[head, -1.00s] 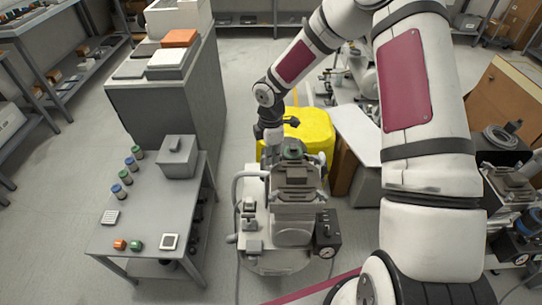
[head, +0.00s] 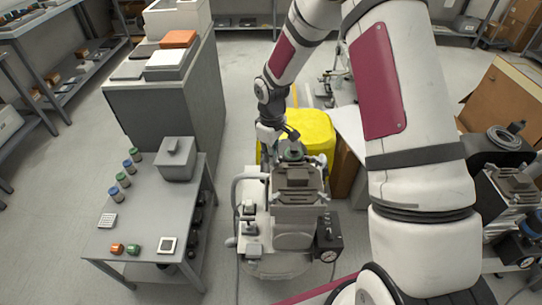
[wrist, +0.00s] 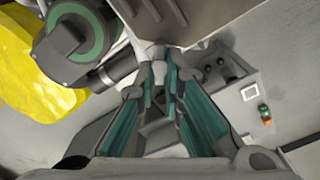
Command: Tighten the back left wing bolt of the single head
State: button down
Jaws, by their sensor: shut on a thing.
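The single head compressor (head: 294,218) stands on the floor in the middle of the head view, grey with a green-ringed round part (head: 291,151) at its back. My gripper (head: 292,134) reaches down to the back of the head. In the wrist view the two teal-padded fingers of my gripper (wrist: 166,62) are close together at the edge of the light grey head body. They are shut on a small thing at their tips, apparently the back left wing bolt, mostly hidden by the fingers. The green-ringed part (wrist: 77,38) is at upper left there.
A yellow case (head: 314,128) stands just behind the compressor. A grey table (head: 130,232) with small jars and a box is at left. A black gauge box (head: 328,238) is on the compressor's front right. Another machine (head: 512,195) stands at far right.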

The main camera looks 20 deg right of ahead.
jog(key=shift+w+m, duration=0.1)
jog(key=shift+m, duration=1)
jog(key=c, duration=1.7)
grip_release()
notch_tip(320, 180, up, 12)
